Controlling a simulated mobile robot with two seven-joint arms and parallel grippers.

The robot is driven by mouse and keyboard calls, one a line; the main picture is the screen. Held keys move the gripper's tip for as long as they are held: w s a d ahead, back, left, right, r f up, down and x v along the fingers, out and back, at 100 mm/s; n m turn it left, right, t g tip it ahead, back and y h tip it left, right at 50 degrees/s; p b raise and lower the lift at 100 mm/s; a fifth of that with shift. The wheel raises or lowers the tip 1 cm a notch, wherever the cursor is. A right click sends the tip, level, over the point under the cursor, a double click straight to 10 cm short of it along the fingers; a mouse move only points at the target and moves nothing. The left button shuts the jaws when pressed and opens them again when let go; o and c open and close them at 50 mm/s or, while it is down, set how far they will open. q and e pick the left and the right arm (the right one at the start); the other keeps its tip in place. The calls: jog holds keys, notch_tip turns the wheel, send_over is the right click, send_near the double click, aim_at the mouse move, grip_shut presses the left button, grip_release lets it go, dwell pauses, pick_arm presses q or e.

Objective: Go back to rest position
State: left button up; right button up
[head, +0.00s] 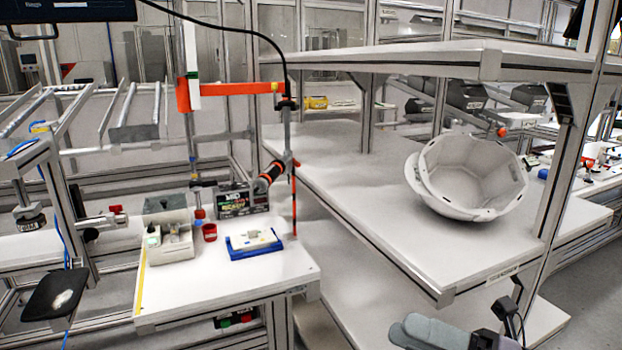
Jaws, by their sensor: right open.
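A white helmet shell (490,175) lies on its side on the middle board of the shelf rack (340,170), with its hollow inside facing me. A second rim edge shows at its left; I cannot tell whether two shells are nested. My right gripper (412,330) shows at the bottom edge, low in front of the rack and below the shell, well apart from it. It is open, and I see nothing held in it. My left gripper is not in view.
A white workbench (220,290) at the left holds a blue tray (255,250), a red cup (210,232), a grey box (170,240) and a screwdriver on a stand (268,178). The rack's upper board (420,57) overhangs the shell. The middle board's left part is bare.

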jog(key=w+d+f+m+t+h, duration=0.1)
jog(key=d+f+m+t+h, duration=0.2)
jog(key=f+m+t+h, duration=0.65)
jog(key=d+f+m+t+h, duration=0.1)
jog(key=d+f+m+h, duration=0.35)
jog(key=m, duration=1.05)
jog(key=s+f+m+g+h, duration=0.1)
jog(key=s+f+m+g, duration=0.2)
jog(key=f, duration=0.6)
jog(key=s+a+f+m+g+h, duration=0.1)
jog(key=s+f+m+g, duration=0.3)
jog(key=s+f+m, duration=0.4)
notch_tip(320, 180, down, 2)
jog(key=shift+s+f+h, duration=0.25)
jog(key=shift+s+h, duration=0.55)
jog(key=shift+s, duration=0.1)
